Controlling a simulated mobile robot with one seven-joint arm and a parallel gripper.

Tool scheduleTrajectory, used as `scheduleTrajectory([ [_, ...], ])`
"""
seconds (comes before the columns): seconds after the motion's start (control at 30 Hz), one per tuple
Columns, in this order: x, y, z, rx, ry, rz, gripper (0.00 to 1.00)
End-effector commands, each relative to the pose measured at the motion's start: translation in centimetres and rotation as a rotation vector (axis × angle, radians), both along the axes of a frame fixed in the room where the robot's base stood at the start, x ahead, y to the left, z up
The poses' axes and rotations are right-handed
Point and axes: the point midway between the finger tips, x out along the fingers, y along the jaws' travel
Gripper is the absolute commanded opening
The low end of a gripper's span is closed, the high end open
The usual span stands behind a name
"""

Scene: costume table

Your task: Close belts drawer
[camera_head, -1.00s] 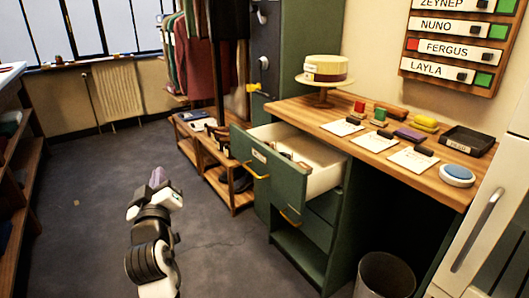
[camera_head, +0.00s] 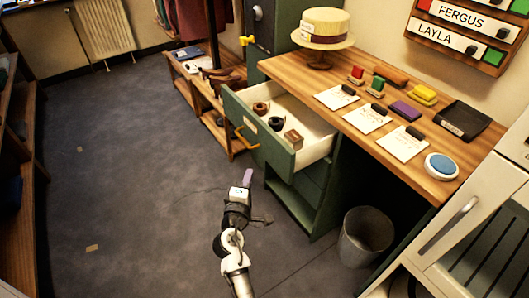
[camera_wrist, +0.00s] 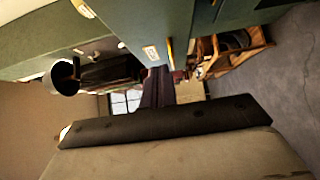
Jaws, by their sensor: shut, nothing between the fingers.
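The belts drawer (camera_head: 268,150) stands pulled out from the green desk in the head view. Rolled belts, brown (camera_head: 261,107) and dark (camera_head: 276,124), lie inside. My gripper (camera_head: 247,178) is shut and empty, in front of the drawer and apart from it, lower in the picture. In the wrist view, a green front with a label (camera_wrist: 150,53) and a yellow handle shows near the top; it looks like the drawer front.
The wooden desktop (camera_head: 300,75) holds a hat on a stand (camera_head: 325,28), cards, stamps and a dark tray (camera_head: 462,121). A metal bin (camera_head: 366,237) stands right of my arm. A low wooden rack (camera_head: 215,110) is behind the drawer.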

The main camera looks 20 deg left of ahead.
Motion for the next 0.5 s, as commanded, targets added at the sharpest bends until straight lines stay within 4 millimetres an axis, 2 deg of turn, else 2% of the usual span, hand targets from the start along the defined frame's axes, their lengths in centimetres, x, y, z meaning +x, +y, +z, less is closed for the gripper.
scheduleTrajectory([
  [0.1, 2.7, 0.4, 0.5, 0.002, -0.001, 0.000, 0.00],
  [0.3, 6.8, 0.9, 0.4, 0.003, 0.000, 0.000, 0.00],
  [0.5, 8.9, -1.0, 0.3, 0.003, 0.002, 0.000, 0.00],
])
